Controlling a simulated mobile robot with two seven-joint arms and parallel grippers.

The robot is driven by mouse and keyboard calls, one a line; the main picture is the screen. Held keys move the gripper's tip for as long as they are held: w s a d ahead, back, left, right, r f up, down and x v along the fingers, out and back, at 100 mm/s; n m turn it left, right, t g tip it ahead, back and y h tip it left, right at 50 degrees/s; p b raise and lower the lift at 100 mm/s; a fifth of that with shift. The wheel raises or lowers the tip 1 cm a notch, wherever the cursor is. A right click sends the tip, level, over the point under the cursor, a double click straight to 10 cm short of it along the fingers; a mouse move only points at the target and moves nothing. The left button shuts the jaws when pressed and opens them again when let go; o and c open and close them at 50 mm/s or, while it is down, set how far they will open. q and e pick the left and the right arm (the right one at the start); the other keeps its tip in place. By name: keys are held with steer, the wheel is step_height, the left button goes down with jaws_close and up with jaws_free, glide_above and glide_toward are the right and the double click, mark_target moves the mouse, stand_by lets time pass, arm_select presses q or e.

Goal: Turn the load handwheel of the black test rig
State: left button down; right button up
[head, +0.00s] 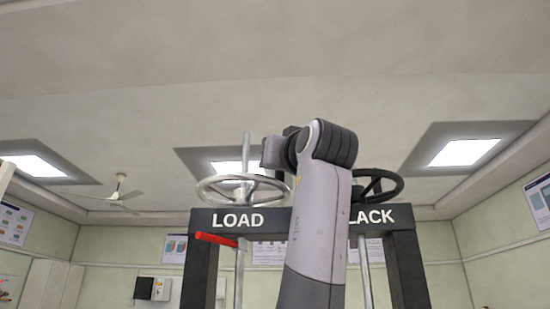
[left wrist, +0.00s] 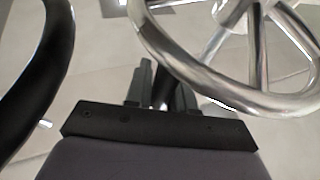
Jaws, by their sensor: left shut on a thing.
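The silver load handwheel (head: 243,190) sits on the left of the black rig's crossbeam, above the white word LOAD; it also shows at upper right in the left wrist view (left wrist: 225,88). My left gripper (head: 272,152) is above the wheel's right side. In the left wrist view, its fingers (left wrist: 162,92) are shut on a dark, short upright piece beside the silver rim. This looks like the wheel's handle, but its joint to the rim is hidden. My right gripper is not in view.
A black handwheel (head: 388,186) stands right of my arm, partly hidden by it, and shows at left in the left wrist view (left wrist: 38,75). A red lever (head: 215,239) juts out below the LOAD label. A threaded rod (head: 246,150) rises through the silver wheel.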

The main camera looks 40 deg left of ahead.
arm_select(q)
steer(key=c, duration=1.1)
jaws_free()
steer(key=shift+o, duration=0.2)
steer(key=b+v, duration=0.2)
steer(key=v, duration=0.5)
steer(key=shift+d, duration=0.1)
